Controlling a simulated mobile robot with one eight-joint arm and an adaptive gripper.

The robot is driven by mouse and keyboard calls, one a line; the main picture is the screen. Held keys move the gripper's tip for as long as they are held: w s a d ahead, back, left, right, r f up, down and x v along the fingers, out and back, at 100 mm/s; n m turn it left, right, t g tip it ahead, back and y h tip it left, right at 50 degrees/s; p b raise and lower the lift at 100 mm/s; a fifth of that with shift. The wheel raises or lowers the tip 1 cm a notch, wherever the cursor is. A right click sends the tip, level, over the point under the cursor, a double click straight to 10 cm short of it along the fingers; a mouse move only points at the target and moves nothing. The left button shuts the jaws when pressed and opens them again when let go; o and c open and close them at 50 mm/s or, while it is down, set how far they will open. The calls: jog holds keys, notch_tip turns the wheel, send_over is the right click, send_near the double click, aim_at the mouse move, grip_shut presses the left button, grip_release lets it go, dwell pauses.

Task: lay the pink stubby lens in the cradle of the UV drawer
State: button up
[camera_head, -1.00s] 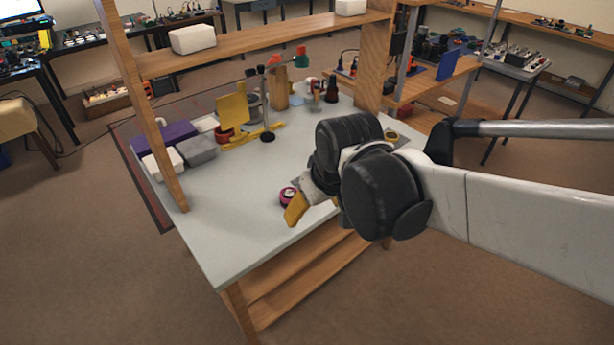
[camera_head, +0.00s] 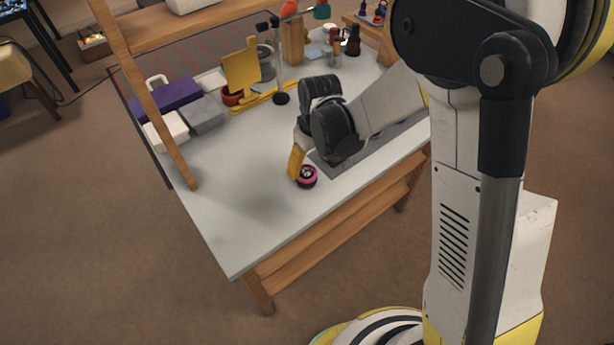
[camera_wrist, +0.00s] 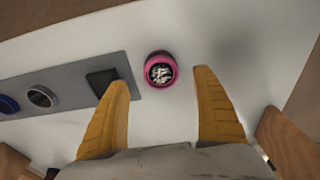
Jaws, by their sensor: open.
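The pink stubby lens (camera_head: 307,177) stands on the pale tabletop near its front edge. In the wrist view the lens (camera_wrist: 161,70) shows as a pink ring with a pale, glinting centre, just beyond and between my two yellow fingertips. My gripper (camera_head: 296,163) is open and empty, low beside the lens at its left in the head view. In the wrist view my gripper (camera_wrist: 162,80) has its fingers spread wide; I cannot tell the height gap to the lens. I cannot identify the UV drawer or its cradle with certainty; a purple box (camera_head: 172,95) stands at the table's left.
A grey mat (camera_wrist: 70,72) beside the lens bears a dark square block (camera_wrist: 101,81) and ring-shaped parts. A yellow stand (camera_head: 241,68), a red bowl (camera_head: 232,97) and a grey box (camera_head: 204,117) stand farther back. A wooden post (camera_head: 165,135) rises at left. The front-left tabletop is clear.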

aim_at(307, 172)
jog(key=f+b, duration=0.1)
jog(key=f, duration=0.3)
jog(key=w+f+b, duration=0.1)
jog(key=shift+a+f+b, duration=0.35)
jog(key=shift+f, duration=0.05)
jog(key=shift+s+r, duration=0.1)
jog(key=c, duration=1.4)
jog(key=shift+c, duration=0.2)
